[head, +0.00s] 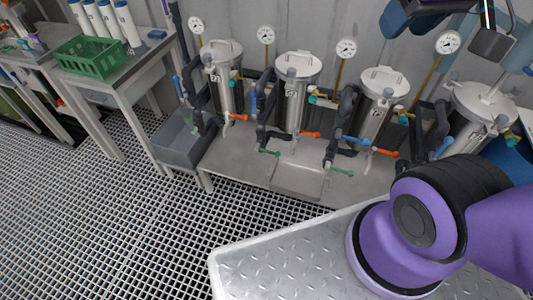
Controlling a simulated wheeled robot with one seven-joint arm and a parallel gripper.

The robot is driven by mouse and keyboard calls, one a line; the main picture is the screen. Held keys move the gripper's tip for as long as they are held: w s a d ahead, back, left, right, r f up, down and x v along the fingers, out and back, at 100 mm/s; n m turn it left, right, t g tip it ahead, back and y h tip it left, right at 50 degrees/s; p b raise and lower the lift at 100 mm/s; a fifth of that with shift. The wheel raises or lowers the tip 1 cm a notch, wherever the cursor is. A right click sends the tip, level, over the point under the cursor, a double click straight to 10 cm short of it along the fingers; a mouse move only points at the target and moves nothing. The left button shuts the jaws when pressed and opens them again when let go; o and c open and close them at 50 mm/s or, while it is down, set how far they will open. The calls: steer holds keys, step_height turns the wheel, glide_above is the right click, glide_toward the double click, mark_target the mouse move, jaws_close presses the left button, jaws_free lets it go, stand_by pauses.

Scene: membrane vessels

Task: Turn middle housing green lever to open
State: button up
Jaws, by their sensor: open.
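Several upright steel housings stand in a row on a steel bench: one at the left (222,78), two inner ones (296,95) (378,105), and one at the right (480,112), partly hidden by my arm. Which one counts as the middle is not clear. Low at the front are green levers, one below the second housing (270,153) and one below the third (342,172). Both stick out roughly sideways to the right; their valve state cannot be told. My gripper (452,28) is at the top right, open and empty, apart from the levers and partly cut off.
Orange levers (310,134) and blue levers (355,140) sit close to the green ones among dark pipes. Gauges (346,48) rise behind. A grey basin (185,140) and a table with a green crate (90,57) are left. The grating floor (110,230) is clear.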

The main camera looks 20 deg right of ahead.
steer(key=shift+w, duration=0.1)
stand_by(0.5)
steer(key=n+t+h, duration=0.2)
steer(key=n+h, duration=0.4)
steer(key=h, duration=0.9)
glide_above(270, 152)
steer(key=a, duration=0.3)
step_height(270, 152, down, 49)
steer(key=s+a+f+n+t+y, duration=0.2)
steer(key=s+f+t, duration=0.2)
steer(key=f, duration=0.7)
steer(key=s+a+f+n+t+y, duration=0.1)
steer(key=s+f+n+t+y, duration=0.2)
steer(key=f, duration=0.9)
steer(key=shift+h, duration=0.3)
steer(key=x, duration=0.9)
steer(key=shift+w+d+r, duration=0.25)
steer(key=shift+d+r, duration=0.05)
